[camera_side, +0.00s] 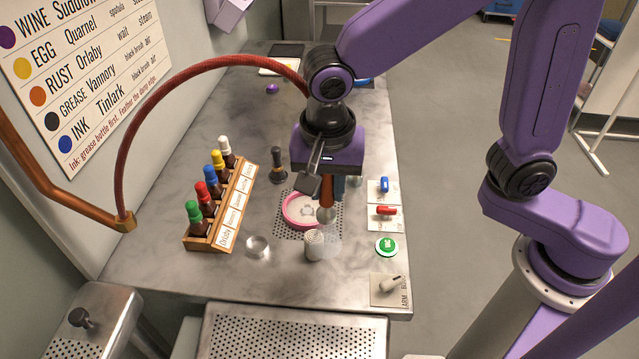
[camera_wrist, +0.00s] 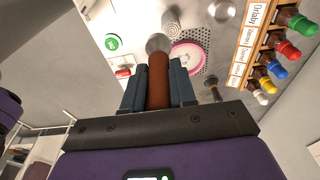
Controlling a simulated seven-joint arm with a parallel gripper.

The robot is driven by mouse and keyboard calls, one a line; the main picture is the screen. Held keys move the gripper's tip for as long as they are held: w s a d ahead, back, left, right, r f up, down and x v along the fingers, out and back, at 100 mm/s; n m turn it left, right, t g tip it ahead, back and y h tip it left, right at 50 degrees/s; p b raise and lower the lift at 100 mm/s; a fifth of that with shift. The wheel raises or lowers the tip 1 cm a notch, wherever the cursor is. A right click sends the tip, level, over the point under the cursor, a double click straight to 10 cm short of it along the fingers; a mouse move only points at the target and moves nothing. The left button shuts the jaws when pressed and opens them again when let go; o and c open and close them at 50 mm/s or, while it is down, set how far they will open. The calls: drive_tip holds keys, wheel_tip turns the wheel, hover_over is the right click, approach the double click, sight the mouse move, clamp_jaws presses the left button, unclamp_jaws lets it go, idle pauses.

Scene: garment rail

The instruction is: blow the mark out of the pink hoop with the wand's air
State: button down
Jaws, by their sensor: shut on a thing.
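My gripper (camera_side: 328,182) is shut on the wand (camera_side: 327,199), which has a red-brown grip and a silvery round end pointing down. In the wrist view the wand (camera_wrist: 158,80) sits between my two blue-grey fingers. The pink hoop (camera_side: 286,216) lies on a perforated patch of the bench, with pale cloth inside. A faint greyish patch (camera_side: 308,211) shows on the cloth; its outline is hard to make out. The wand's end is over the hoop's right edge in the side view, apparently above it. The hoop also shows in the wrist view (camera_wrist: 203,52), beyond the wand and partly hidden by it.
A wooden rack (camera_side: 226,206) of several capped bottles stands left of the hoop. A white cylinder (camera_side: 314,246), a clear dish (camera_side: 257,246) and a dark brush (camera_side: 279,166) stand close by. Switch plates and a green button (camera_side: 386,247) line the right edge. A red hose (camera_side: 165,93) arches overhead.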

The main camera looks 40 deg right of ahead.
drive_tip(key=shift+w, duration=0.1)
drive_tip(key=w+d+f, duration=0.1)
drive_tip(key=w+d, duration=0.2)
drive_tip(key=w, duration=0.3)
drive_tip(key=w+d+f, duration=0.2)
drive_tip(key=w, duration=0.4)
drive_tip(key=shift+w+d+f, duration=0.1)
drive_tip(key=shift+d+f, duration=0.05)
drive_tip(key=shift+f, duration=1.25)
drive_tip(key=shift+w+d+f, duration=0.1)
drive_tip(key=shift+d+f, duration=0.05)
drive_tip(key=shift+f, duration=1.25)
